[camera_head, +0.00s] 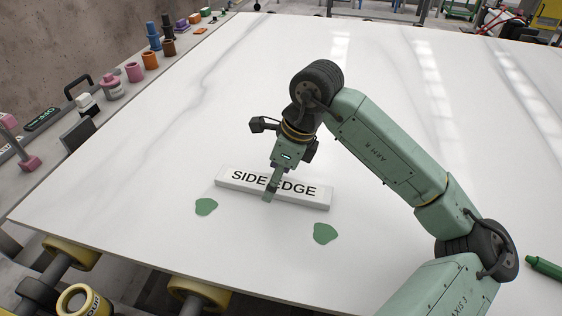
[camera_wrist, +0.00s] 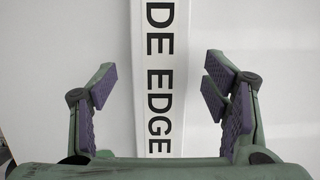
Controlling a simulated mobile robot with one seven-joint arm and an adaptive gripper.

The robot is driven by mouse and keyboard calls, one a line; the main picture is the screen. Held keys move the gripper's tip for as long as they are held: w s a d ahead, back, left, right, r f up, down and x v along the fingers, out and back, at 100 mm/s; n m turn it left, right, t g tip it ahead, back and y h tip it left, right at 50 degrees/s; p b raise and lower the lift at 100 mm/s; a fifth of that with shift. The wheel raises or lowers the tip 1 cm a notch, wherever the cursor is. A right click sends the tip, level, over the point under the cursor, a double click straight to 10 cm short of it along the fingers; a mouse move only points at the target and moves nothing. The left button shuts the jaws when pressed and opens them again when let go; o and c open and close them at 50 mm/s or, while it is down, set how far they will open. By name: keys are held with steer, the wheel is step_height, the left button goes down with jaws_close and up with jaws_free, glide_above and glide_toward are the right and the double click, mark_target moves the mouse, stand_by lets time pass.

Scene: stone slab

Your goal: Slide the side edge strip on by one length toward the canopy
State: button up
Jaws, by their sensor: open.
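The side edge strip (camera_head: 305,192) is a white bar with black "SIDE EDGE" lettering, lying flat on the white stone slab (camera_head: 400,110). My gripper (camera_head: 268,192) is above the strip's middle and hides part of the lettering. In the wrist view, my gripper (camera_wrist: 160,78) is open, with purple-padded fingers on either side of the strip (camera_wrist: 152,50). How high the fingertips are above the slab is hard to tell. I cannot make out a canopy in either view.
Two green patches (camera_head: 206,206) (camera_head: 325,234) lie on the slab in front of the strip. A green marker-like cylinder (camera_head: 543,267) lies at the right. Cups and jars (camera_head: 134,71) line the ledge beyond the left edge. The slab around the strip is mostly bare.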

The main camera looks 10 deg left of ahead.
steer(key=shift+a+f, duration=0.15)
steer(key=shift+f, duration=0.2)
steer(key=c, duration=1.6)
